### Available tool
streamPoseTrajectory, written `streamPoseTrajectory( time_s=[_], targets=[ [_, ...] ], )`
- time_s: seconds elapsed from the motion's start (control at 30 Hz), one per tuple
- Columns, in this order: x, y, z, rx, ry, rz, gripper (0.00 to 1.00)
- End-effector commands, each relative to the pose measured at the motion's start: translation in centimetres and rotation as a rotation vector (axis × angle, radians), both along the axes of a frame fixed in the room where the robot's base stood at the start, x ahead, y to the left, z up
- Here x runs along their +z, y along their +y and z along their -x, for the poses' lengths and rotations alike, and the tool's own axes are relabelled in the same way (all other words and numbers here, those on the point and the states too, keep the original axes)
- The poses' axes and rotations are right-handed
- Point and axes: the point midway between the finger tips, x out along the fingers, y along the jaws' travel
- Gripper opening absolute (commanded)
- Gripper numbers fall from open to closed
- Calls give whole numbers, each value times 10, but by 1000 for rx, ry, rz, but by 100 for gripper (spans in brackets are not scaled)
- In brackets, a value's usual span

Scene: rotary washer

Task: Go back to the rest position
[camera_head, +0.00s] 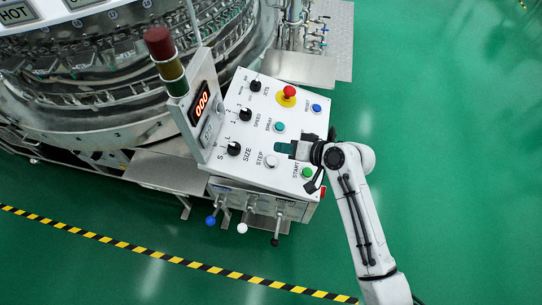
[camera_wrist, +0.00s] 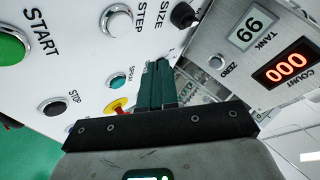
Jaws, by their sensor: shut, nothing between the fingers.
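My gripper (camera_head: 279,147) is over the white control panel (camera_head: 222,168), between the spray button (camera_head: 279,127) and the step button (camera_head: 271,161). Its teal fingers (camera_wrist: 160,72) are together and empty in the wrist view. The green start button (camera_head: 307,172) lies to the lower right of the gripper; it also shows at the left of the wrist view (camera_wrist: 10,47). The silver step button is in the wrist view too (camera_wrist: 116,21). I cannot tell whether the fingertips touch the panel. My arm comes in from the lower right.
A red emergency button (camera_head: 289,91), black knobs and a counter reading 000 (camera_head: 201,103) are on the panel. A signal tower (camera_head: 165,59) stands at its left. Levers (camera_head: 242,228) stick out below. The round washer (camera_head: 80,85) is behind left. Green floor (camera_head: 450,120) is clear at right.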

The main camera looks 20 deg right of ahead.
Motion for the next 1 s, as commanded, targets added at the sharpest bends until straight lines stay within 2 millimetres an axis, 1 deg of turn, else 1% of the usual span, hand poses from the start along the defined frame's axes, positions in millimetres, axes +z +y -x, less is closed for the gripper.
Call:
streamPoseTrajectory(
  time_s=[0.27,0.37,0.47,0.5,0.57,0.6,0.67,0.7,0.8,0.9,1.0],
  targets=[
    [0,0,1,1,1,1,0],
    [-7,1,14,20,31,37,0],
    [-21,0,51,72,114,140,0],
    [-28,-2,72,97,163,197,0],
    [-36,-9,108,132,248,294,0],
    [-39,-15,133,153,308,357,0],
    [-40,-24,168,177,396,445,0],
    [-39,-32,190,187,451,499,0],
    [-32,-48,236,196,570,605,0],
    [-23,-60,267,194,652,674,0],
    [-18,-66,282,191,695,707,0]
  ],
)
